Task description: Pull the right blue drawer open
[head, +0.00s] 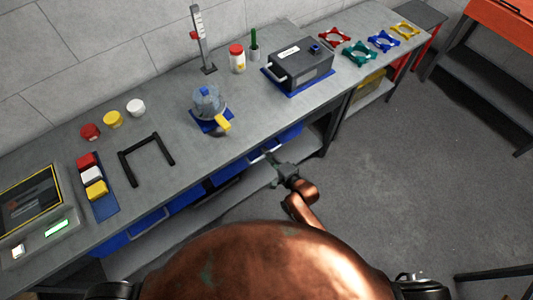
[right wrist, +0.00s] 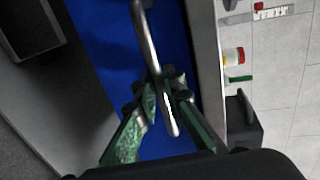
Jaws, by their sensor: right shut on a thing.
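The right blue drawer (head: 287,138) shows under the bench's front edge in the head view. Its blue front (right wrist: 112,48) fills the middle of the right wrist view, with a curved metal handle (right wrist: 144,35) standing out from it. My right gripper (head: 273,160) is at this drawer, and its green fingers (right wrist: 161,92) are shut on the handle. The fingers and handle hide part of the front. I cannot tell whether the drawer stands out from its closed position. My left gripper is not in view.
The grey bench (head: 165,200) runs diagonally above the drawers. It carries a dark box (head: 302,68), a blue-grey device with a yellow part (head: 208,102), and several coloured brackets (head: 360,53). More blue drawers (head: 187,198) are to the left.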

